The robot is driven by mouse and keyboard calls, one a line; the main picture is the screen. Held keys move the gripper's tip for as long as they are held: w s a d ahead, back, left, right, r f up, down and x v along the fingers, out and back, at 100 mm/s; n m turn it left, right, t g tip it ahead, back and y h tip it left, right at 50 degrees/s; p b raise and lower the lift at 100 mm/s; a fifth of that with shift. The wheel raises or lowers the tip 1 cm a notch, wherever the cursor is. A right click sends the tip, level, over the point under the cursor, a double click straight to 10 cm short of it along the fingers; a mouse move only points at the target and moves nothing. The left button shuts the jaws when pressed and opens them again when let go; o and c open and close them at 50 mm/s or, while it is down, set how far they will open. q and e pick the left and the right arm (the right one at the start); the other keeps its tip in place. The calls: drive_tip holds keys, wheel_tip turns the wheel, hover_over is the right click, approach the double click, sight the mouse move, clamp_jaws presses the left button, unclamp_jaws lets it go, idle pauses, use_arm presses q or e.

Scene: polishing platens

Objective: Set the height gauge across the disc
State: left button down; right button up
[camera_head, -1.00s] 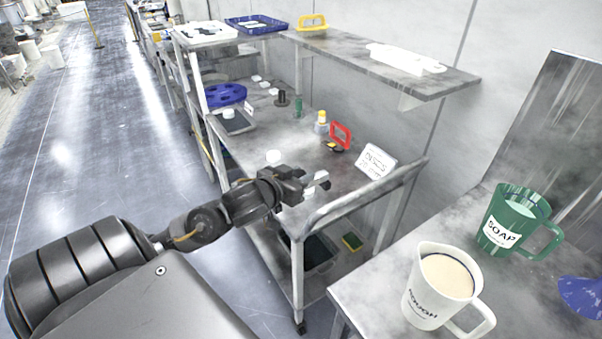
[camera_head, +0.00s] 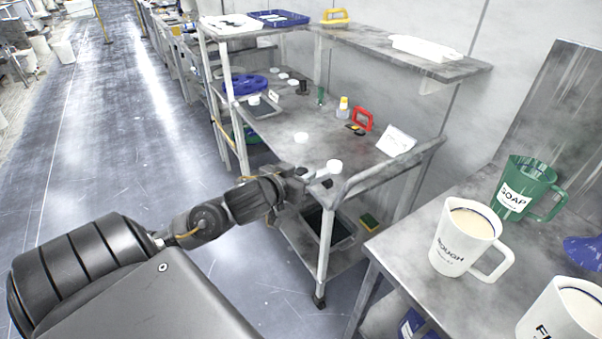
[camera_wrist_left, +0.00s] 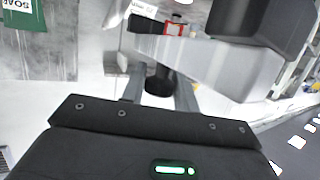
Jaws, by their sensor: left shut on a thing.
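My left gripper (camera_head: 308,186) is above the near end of the grey cart, by its push handle. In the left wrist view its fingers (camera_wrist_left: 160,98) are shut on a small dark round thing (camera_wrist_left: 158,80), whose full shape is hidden. A small white round piece (camera_head: 334,167) shows just beyond the fingertips; I cannot tell whether it touches them. A red arch-shaped piece (camera_head: 362,119) stands on the cart's middle shelf, and a yellow one (camera_head: 335,16) is on the top shelf. I cannot tell which thing is the height gauge.
The cart's middle shelf (camera_head: 335,150) also holds a white-labelled card (camera_head: 396,140), a yellow-capped bottle (camera_head: 342,107) and a black spool (camera_head: 302,88). At the right, a bench (camera_head: 400,250) bears a white jug (camera_head: 462,238) and a green soap jug (camera_head: 525,187). Open floor lies left.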

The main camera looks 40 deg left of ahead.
use_arm(q)
drive_tip(key=w+d+r, duration=0.2)
drive_tip(key=d+r, duration=0.1)
drive_tip(key=d, duration=0.2)
drive_tip(key=w+d+r+h, duration=0.1)
drive_tip(key=w+d+r, duration=0.2)
drive_tip(key=d, duration=0.3)
drive_tip(key=w+d+r+m, duration=0.1)
drive_tip(key=w+d+r, duration=0.1)
drive_tip(key=d+r, duration=0.2)
drive_tip(key=shift+w+d+r+h, duration=0.3)
drive_tip(key=shift+d+r, duration=0.1)
drive_tip(key=shift+d, duration=0.3)
